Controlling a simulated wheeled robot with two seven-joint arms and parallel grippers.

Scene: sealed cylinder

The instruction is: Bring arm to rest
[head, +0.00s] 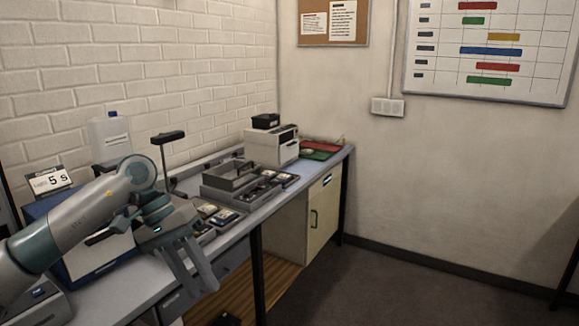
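My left arm (75,226) comes in from the left, reaching over the front part of the bench. My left gripper (197,286) points down, with its two grey fingers apart and nothing visible between them. Its fingertips show in front of the bench's front edge; I cannot tell how far they are from it. My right arm and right gripper are not in view.
The bench (103,305) runs along the brick wall. A grey open tray (238,193), a white device (272,147), a white jug (109,138) and a blue box (47,207) stand on it. A sign (50,181) reads 5 s. The floor (400,290) at right is clear.

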